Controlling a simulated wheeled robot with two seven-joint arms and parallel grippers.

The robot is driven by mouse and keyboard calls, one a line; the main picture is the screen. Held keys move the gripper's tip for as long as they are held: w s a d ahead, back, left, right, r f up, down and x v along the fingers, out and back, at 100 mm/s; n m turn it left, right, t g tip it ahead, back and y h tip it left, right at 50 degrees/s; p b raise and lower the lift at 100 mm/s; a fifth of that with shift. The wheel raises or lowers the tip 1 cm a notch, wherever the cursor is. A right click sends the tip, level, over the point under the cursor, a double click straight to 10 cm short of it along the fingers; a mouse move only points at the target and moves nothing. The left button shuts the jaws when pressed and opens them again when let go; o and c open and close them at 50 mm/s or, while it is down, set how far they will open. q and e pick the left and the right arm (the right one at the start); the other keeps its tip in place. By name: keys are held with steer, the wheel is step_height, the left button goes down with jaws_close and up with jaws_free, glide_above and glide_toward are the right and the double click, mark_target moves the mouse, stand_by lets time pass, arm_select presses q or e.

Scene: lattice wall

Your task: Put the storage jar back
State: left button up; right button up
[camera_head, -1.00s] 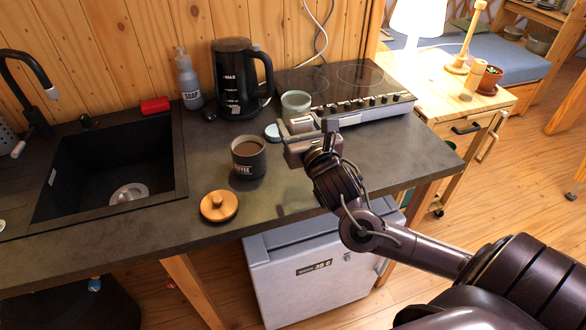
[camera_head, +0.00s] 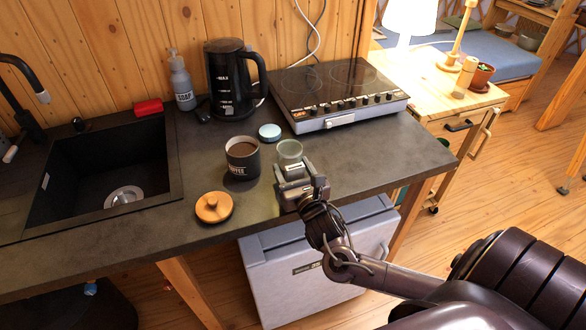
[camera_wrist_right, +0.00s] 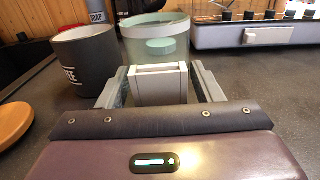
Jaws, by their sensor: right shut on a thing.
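The storage jar (camera_head: 289,150) is a pale green, see-through cup shape in front of the hob, right of the dark mug. It also shows in the right wrist view (camera_wrist_right: 155,28), just beyond the fingers. My right gripper (camera_head: 293,172) is shut on the jar at its near side, where a pale boxy piece (camera_wrist_right: 160,85) sits between the fingers. The jar looks upright; I cannot tell whether its base touches the counter. The gripper hides its lower near side. My left gripper is not in view.
The dark coffee mug (camera_head: 243,158) stands close left of the jar. A wooden knobbed lid (camera_head: 214,206) and a pale blue disc (camera_head: 269,132) lie on the counter (camera_head: 370,160). The hob (camera_head: 340,95), kettle (camera_head: 229,80) and soap bottle (camera_head: 182,82) stand behind. Counter right of the jar is clear.

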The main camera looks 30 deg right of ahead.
steer(key=o, duration=1.1)
steer(key=shift+f, duration=0.1)
steer(key=shift+c, duration=0.2)
steer(key=b+v, duration=0.1)
steer(key=v, duration=1.1)
steer(key=shift+d, duration=0.1)
